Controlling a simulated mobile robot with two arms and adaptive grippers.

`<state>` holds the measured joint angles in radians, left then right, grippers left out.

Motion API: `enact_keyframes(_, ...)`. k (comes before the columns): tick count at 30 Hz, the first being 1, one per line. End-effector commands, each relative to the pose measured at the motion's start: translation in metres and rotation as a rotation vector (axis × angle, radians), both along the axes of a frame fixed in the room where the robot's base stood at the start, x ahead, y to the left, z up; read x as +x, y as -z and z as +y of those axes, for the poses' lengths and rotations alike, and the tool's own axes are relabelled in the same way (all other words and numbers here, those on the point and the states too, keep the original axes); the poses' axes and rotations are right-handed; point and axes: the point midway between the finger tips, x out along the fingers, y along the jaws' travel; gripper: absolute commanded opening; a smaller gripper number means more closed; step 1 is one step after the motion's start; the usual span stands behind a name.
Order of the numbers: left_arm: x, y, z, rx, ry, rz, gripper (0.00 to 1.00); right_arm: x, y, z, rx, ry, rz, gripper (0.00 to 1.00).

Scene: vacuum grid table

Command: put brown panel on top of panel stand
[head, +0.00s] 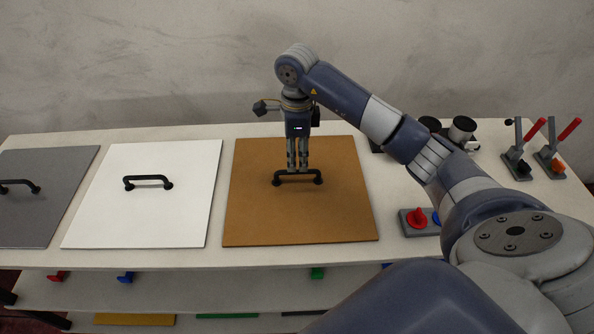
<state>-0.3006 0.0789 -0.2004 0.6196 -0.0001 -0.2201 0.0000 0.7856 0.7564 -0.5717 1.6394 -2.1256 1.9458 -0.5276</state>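The brown panel (258,218) lies flat on the white table top, with a black bar handle (317,178) on its upper face. My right gripper (297,168) points straight down at the middle of this handle, its fingertips at the bar. The fingers look close together, but whether they are shut on the bar cannot be told from this side. I cannot make out a panel stand in this view. My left gripper is not in view.
A white panel (140,221) and a grey panel (40,218), each with a black handle, lie to the left. Red-handled levers (531,130) and a grey base with red and blue knobs (417,219) are on the right. A lower shelf (210,290) holds coloured parts.

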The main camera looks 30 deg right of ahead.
Motion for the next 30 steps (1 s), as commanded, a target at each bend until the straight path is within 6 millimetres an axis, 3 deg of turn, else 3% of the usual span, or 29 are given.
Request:
enact_keyframes(6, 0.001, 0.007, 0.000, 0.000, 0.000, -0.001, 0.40, 0.001, -0.041, -0.001, -0.003, -0.001, -0.003, 0.32)
enact_keyframes(9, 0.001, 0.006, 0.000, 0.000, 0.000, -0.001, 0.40, 0.000, -0.049, 0.000, -0.002, -0.001, -0.001, 0.32)
enact_keyframes(30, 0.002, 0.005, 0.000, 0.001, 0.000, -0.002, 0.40, 0.000, -0.056, 0.000, 0.000, -0.001, 0.001, 0.32)
